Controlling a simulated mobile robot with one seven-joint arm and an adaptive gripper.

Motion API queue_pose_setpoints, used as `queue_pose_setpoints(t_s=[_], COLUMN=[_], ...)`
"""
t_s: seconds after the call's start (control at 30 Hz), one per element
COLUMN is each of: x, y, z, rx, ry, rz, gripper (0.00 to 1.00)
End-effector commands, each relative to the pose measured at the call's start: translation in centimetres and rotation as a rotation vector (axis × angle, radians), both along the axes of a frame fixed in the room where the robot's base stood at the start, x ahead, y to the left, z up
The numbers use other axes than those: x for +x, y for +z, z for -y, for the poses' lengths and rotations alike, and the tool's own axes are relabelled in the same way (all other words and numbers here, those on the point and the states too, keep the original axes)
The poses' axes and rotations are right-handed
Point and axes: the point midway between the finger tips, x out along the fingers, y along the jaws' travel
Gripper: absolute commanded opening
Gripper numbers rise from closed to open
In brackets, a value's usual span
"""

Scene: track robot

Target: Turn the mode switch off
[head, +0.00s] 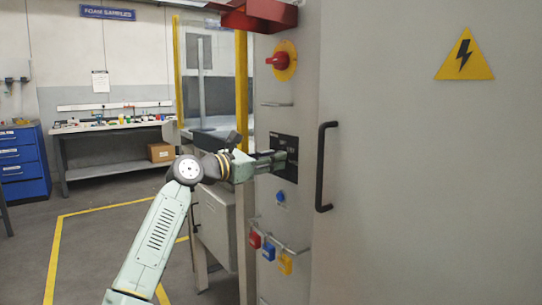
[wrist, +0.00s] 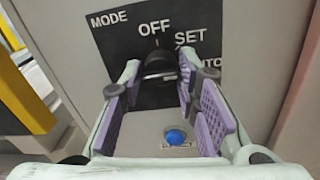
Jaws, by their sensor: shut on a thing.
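The mode switch is a black knob (wrist: 160,64) on a black plate (wrist: 125,45) marked MODE, OFF, SET and a partly covered AUTO. My gripper (wrist: 159,76) is shut on the knob, with a fingertip on each side of it. A thin pale mark shows just above the knob, below the word OFF; I cannot tell whether it is on the knob or the plate. In the head view my gripper (head: 277,159) reaches the plate (head: 287,144) on the grey cabinet's narrow face and hides the knob.
A red rotary handle (head: 278,61) sits above the plate. A blue button (head: 280,196) and red, blue and yellow padlocks (head: 285,264) are below. A black door handle (head: 322,168) stands out at the right. A yellow-framed guard (head: 241,90) is close on the left.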

Motion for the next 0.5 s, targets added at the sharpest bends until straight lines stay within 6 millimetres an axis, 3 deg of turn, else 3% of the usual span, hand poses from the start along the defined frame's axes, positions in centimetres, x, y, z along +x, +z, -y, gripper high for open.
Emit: queue_pose_setpoints(t_s=[0.5], x=[-0.07], y=[0.20], z=[0.20], rx=[-0.277], ry=[-0.007], rz=[-0.396], gripper=[0.01])
